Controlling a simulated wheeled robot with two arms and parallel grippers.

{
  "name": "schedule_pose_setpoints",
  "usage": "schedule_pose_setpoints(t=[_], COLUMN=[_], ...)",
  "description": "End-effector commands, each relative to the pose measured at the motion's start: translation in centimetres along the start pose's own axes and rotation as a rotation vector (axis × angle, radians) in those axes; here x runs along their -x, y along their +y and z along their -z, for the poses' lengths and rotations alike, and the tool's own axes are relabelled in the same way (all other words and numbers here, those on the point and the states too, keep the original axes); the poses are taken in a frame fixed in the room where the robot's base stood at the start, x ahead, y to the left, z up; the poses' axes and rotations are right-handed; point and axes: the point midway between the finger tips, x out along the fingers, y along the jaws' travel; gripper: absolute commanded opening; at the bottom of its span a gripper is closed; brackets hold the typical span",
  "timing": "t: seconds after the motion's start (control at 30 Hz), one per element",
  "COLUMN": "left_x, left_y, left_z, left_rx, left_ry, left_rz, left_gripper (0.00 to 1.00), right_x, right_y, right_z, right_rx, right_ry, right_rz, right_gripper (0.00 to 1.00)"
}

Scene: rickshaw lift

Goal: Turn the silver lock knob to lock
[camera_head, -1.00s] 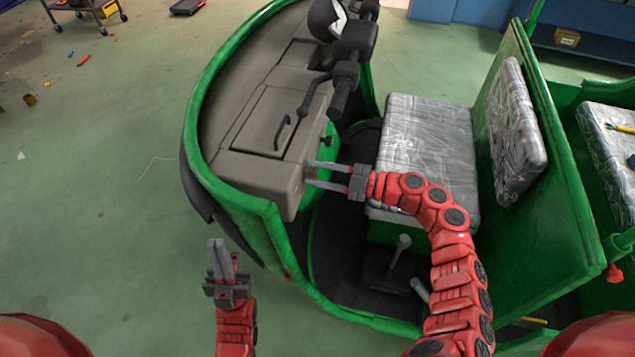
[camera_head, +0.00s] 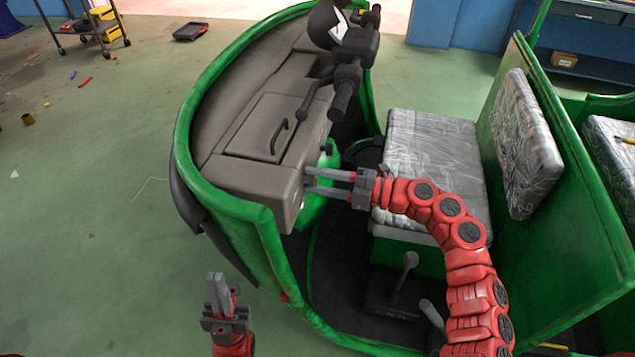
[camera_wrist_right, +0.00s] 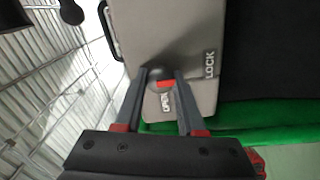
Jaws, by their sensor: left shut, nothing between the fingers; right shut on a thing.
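The silver lock knob (camera_wrist_right: 159,75) shows between my right fingertips in the right wrist view, with a red mark just below it. It sits on the grey dashboard panel (camera_wrist_right: 182,40), which carries the word LOCK (camera_wrist_right: 209,64) and a second label (camera_wrist_right: 166,103), apparently OPEN. My right gripper (camera_head: 310,179) reaches from the right to the end of the dashboard and is shut on the knob. In the head view the knob is hidden or too small to make out. My left gripper (camera_head: 217,286) is shut and empty, low at the left, outside the green body and apart from the dashboard.
The green rickshaw body (camera_head: 188,125) curves around the dashboard. A handlebar grip (camera_head: 342,98) is above my right gripper. A plastic-wrapped seat (camera_head: 430,150) lies to the right, and a floor lever (camera_head: 407,270) stands below.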

Motion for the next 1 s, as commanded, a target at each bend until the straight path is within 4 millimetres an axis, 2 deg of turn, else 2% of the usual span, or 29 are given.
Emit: schedule_pose_setpoints(t=[0.33, 0.37, 0.5, 0.83, 1.0], left_x=[0.0, 0.0, 0.0, 0.1, 0.4], left_y=[0.0, 0.0, 0.0, 0.0, 0.0], left_z=[0.0, 0.0, 0.0, 0.0, -0.1], left_rx=[0.000, 0.000, 0.000, 0.000, 0.000], left_ry=[0.000, 0.000, 0.000, 0.000, 0.000], left_rz=[0.000, 0.000, 0.000, 0.000, 0.000], left_gripper=[0.00, 0.00, 0.00, 0.00, 0.00], right_x=[0.0, 0.0, 0.0, 0.2, 2.4], right_y=[-0.1, -0.1, -0.1, -0.1, -0.2], right_z=[0.0, 0.0, 0.0, 0.0, -0.1], right_rx=[0.002, 0.002, 0.002, 0.001, 0.001], right_ry=[-0.001, -0.001, -0.001, -0.001, -0.003], right_rz=[0.003, 0.003, 0.002, 0.001, 0.001], right_gripper=[0.00, 0.44, 0.69, 0.69, 0.69])
